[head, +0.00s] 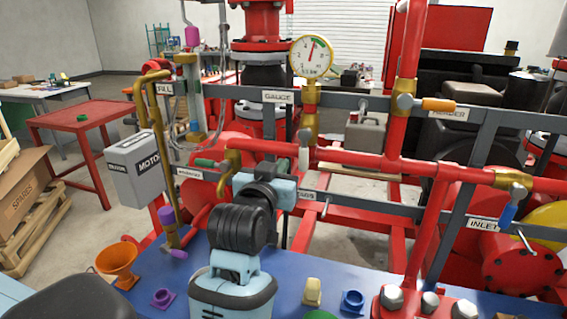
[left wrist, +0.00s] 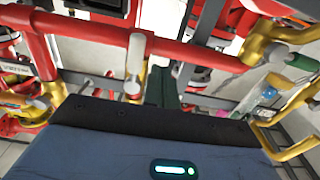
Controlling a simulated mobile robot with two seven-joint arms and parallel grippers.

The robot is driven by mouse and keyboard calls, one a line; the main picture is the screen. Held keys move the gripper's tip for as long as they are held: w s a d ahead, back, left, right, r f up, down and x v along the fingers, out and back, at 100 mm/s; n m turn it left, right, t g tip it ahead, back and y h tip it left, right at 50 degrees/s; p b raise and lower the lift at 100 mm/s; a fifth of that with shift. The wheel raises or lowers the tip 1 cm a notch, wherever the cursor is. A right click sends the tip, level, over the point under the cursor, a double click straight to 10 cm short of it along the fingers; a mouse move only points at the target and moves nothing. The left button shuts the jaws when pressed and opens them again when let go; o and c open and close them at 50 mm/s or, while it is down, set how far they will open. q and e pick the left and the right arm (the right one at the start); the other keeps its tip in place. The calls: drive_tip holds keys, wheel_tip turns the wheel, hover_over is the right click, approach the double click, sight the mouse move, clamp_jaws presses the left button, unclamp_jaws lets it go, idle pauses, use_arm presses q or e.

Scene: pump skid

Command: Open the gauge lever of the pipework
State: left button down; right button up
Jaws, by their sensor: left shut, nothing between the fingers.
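The gauge (head: 311,57) is a round white dial on a brass fitting. Below it is a brass valve (head: 309,122) on the red pipe, with a grey lever (head: 304,150) that hangs downward. In the left wrist view a pale grey lever (left wrist: 136,58) stands close beside my fingers; it looks like the same one. My left gripper (left wrist: 164,82) is shut and empty, its dark fingers beside the lever. I cannot tell whether they touch it. In the head view its light blue body (head: 283,190) is just below and left of the lever; its fingertips are hidden. My right gripper is out of view.
A green-handled brass valve (head: 229,166) lies to the left, and an orange-handled one (head: 406,102) to the right. Red pipes and grey rails crowd the space. The blue skid deck (head: 190,270) holds an orange funnel (head: 117,260) and small parts.

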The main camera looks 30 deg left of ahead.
use_arm(q)
drive_tip(key=shift+v, duration=2.2)
drive_tip(key=shift+w+d+f, duration=0.15)
drive_tip(key=shift+w, duration=0.05)
drive_tip(key=shift+a+x, duration=0.2)
drive_tip(key=shift+x, duration=4)
